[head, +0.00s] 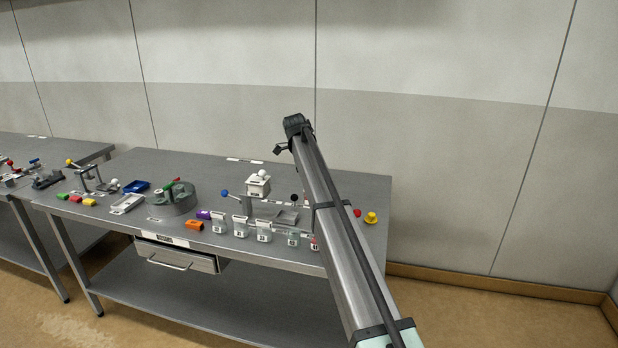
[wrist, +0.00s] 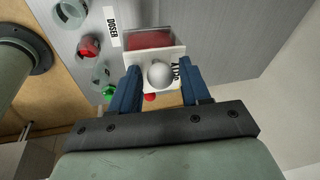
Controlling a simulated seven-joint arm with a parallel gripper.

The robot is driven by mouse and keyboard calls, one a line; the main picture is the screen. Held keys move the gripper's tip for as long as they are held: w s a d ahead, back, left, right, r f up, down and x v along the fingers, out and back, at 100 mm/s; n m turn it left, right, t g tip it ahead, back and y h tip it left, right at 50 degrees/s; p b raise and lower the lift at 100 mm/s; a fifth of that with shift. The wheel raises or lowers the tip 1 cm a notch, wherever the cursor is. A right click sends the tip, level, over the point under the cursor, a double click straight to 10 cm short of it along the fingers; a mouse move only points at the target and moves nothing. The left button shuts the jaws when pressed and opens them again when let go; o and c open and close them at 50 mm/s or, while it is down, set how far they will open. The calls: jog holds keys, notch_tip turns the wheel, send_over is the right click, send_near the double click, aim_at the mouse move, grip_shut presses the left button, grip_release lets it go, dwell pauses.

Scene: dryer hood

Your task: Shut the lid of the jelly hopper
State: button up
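The jelly hopper (head: 258,187) is a small white box standing on the doser at the middle of the bench. In the wrist view the hopper (wrist: 178,52) shows a dark red opening at its far side. Its white lid carries a pale ball knob (wrist: 160,75) nearer to me; the red opening is uncovered. The knob also shows on top in the head view (head: 263,174). My gripper (wrist: 159,71) is open, with its two blue fingers on either side of the knob. I cannot tell whether they touch the lid. In the head view I cannot make the fingers out clearly.
Several labelled jars (head: 264,232) stand along the front edge before the doser. A grey tray (head: 287,216) and a blue-knobbed lever (head: 225,193) are near the hopper. A green-grey round fixture (head: 174,198) stands to the left. The bench behind the hopper is mostly clear.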

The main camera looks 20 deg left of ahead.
jog(key=shift+o, duration=0.7)
jog(key=v, duration=1.3)
jog(key=shift+r, duration=0.4)
